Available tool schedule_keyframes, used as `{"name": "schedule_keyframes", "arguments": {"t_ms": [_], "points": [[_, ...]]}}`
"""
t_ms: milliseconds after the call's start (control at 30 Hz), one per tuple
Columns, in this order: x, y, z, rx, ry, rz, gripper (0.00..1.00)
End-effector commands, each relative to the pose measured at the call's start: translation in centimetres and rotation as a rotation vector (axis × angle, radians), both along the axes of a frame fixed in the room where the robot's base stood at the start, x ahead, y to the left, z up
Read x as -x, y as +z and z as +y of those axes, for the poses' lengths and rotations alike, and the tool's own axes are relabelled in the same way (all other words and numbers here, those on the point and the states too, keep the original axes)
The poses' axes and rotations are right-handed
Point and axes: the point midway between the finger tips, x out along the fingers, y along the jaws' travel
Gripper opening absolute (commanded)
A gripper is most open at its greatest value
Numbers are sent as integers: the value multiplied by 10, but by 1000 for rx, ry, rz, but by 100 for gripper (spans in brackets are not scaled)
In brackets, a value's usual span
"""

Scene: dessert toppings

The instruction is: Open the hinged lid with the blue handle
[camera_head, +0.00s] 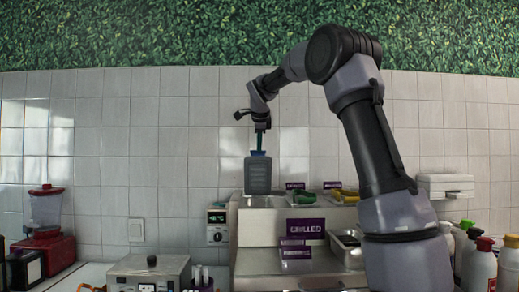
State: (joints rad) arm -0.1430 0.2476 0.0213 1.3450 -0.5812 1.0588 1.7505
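A grey lid-like panel (258,176) stands upright at the left end of the steel topping counter in the head view. A blue edge or handle (258,153) runs along its top. My gripper (260,140) points down right above this blue part, with a thin teal piece between. I cannot tell whether the fingers touch or hold the blue part. The finger gap is too small to make out. The panel's hinge is hidden.
Green (305,196) and yellow (345,195) handles lie to the right on the steel counter (258,222). Purple signs (305,228) stand in front. Bottles (482,262) crowd the right edge. A red blender (45,222) and a metal appliance (150,270) are at left.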

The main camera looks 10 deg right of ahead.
Motion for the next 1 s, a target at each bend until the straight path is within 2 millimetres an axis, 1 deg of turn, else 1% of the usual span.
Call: {"name": "schedule_keyframes", "arguments": {"t_ms": [33,200,433,633,1000], "points": [[-9,1,-2,0,-1,0,0],[-33,8,-7,1,-1,1,0],[-57,13,-11,2,0,-1,0],[-66,14,-13,1,-1,0,0],[-67,15,-13,1,1,0,0]]}}
